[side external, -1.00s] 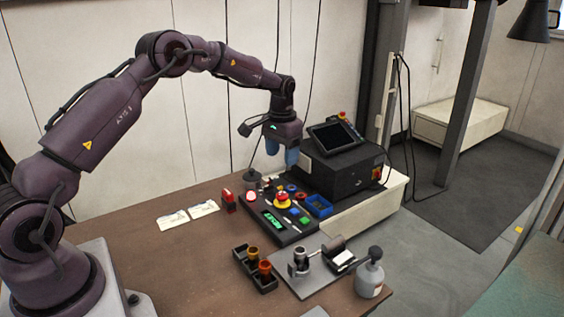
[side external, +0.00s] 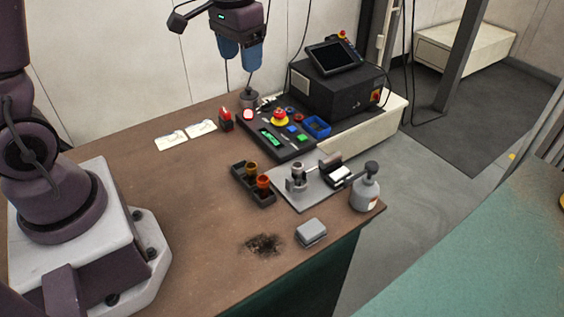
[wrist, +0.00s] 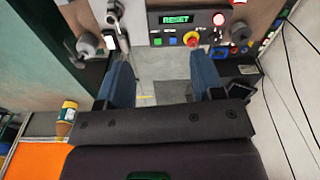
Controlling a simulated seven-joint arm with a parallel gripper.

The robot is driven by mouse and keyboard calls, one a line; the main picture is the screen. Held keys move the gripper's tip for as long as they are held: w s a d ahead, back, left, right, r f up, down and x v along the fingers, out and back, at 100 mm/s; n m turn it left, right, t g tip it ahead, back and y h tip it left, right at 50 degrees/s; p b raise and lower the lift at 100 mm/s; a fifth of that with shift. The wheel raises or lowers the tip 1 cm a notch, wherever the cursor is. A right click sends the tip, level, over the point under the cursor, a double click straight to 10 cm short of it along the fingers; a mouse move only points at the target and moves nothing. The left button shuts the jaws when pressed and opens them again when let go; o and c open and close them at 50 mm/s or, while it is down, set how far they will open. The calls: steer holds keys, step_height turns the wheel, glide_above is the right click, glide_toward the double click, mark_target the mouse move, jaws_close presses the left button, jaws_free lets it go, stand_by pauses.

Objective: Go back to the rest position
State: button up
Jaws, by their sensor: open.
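My gripper (side external: 240,64) hangs in the air above the back of the brown table, fingers pointing down. Its two blue fingers are apart with nothing between them; the wrist view also shows my gripper (wrist: 161,56) empty. In the side external view it appears above and left of the dark control panel (side external: 294,152) and touches nothing. Most of my upper arm is outside the side external view.
A dark console box (side external: 340,97) with a screen stands right of my gripper. The table's left middle is clear.

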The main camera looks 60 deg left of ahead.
steer(key=s+d+r+t, duration=0.2)
steer(key=s+d+r, duration=0.1)
steer(key=s, duration=0.5)
steer(key=s+d+r+m+t, duration=0.1)
steer(key=s+d+r+t, duration=0.2)
steer(key=s, duration=0.5)
steer(key=shift+d+r+m, duration=0.3)
steer(key=shift+d+r, duration=0.35)
steer(key=shift+r, duration=0.2)
steer(key=shift+s, duration=0.1)
